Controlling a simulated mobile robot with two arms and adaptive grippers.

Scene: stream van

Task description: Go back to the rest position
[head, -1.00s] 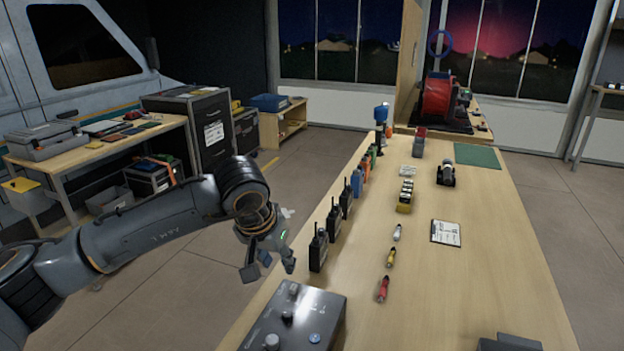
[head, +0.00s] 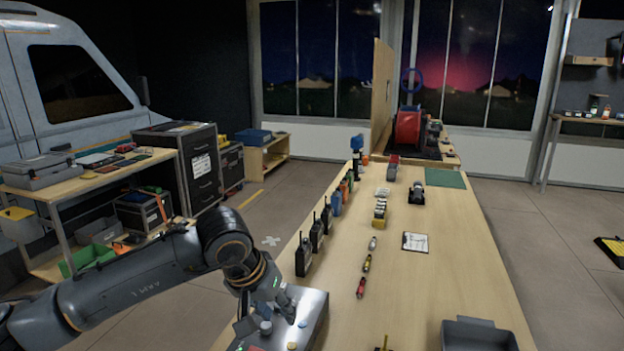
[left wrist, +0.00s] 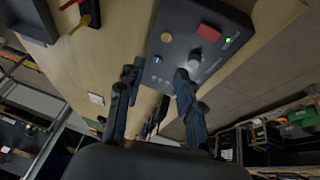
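My left gripper (head: 283,306) hangs low over the grey control box (head: 312,318) at the near left of the long table. In the left wrist view the two fingers of the left gripper (left wrist: 158,84) are spread apart with nothing between them. The control box (left wrist: 178,22) with its red, yellow and blue buttons and silver knob lies beyond the fingertips there. I cannot tell whether a finger touches it. My right gripper is in neither view.
A side table (head: 100,172) stands left.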

